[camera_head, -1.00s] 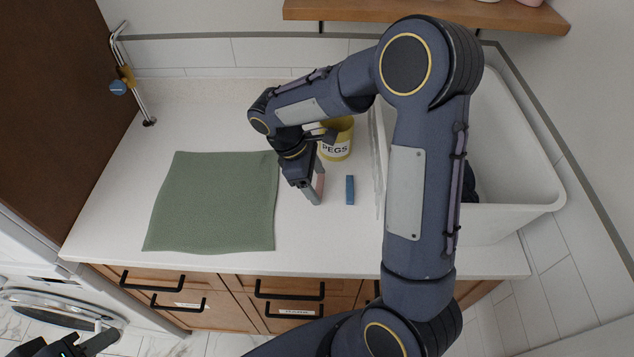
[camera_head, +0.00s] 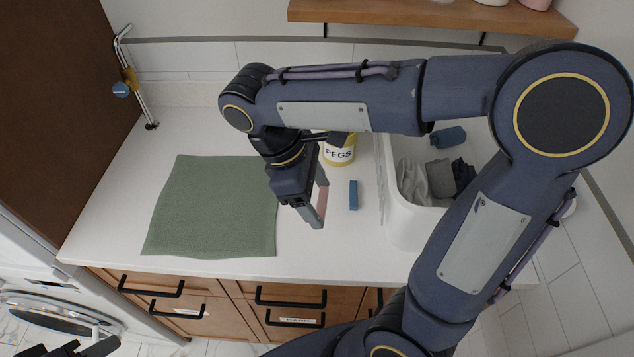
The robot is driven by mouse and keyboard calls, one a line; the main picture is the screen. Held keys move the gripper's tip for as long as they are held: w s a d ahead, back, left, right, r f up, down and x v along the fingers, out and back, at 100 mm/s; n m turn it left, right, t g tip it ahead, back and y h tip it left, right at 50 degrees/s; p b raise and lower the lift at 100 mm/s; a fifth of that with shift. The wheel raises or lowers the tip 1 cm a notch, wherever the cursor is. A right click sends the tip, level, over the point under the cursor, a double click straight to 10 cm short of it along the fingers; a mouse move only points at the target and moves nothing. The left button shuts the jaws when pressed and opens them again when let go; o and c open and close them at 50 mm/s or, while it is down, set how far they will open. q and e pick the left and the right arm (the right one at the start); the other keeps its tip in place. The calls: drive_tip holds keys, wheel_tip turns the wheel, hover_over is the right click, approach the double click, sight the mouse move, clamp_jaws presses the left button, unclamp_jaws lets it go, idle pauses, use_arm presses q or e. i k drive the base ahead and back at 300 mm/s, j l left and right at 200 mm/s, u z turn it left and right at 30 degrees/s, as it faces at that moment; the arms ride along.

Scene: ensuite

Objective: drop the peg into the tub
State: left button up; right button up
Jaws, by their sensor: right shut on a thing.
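The tub (camera_head: 339,155) is a small yellow-and-white container marked PEGS, standing on the white counter behind my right gripper; its upper part is partly hidden by my arm. My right gripper (camera_head: 317,213) points down over the counter, in front and to the left of the tub. It is shut on a pinkish peg (camera_head: 321,202), mostly hidden by the fingers. A blue block-like peg (camera_head: 353,195) lies on the counter to the right of the gripper. My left gripper (camera_head: 85,350) shows only partly at the bottom left corner, and its jaws are unclear.
A green cloth (camera_head: 210,205) lies flat on the counter (camera_head: 310,255) at left. A white basin (camera_head: 405,225) with grey and dark cloths stands at right, partly behind my arm. A metal tap-like rail (camera_head: 138,90) stands at back left. A wooden shelf (camera_head: 430,18) hangs above.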

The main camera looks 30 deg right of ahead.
sight(339, 153)
drive_tip(key=k+j, duration=0.75)
drive_tip(key=k+z, duration=0.15)
drive_tip(key=z, duration=0.2)
drive_tip(key=k+z, duration=0.15)
drive_tip(key=z, duration=0.2)
drive_tip(key=k+z, duration=0.15)
drive_tip(key=z, duration=0.2)
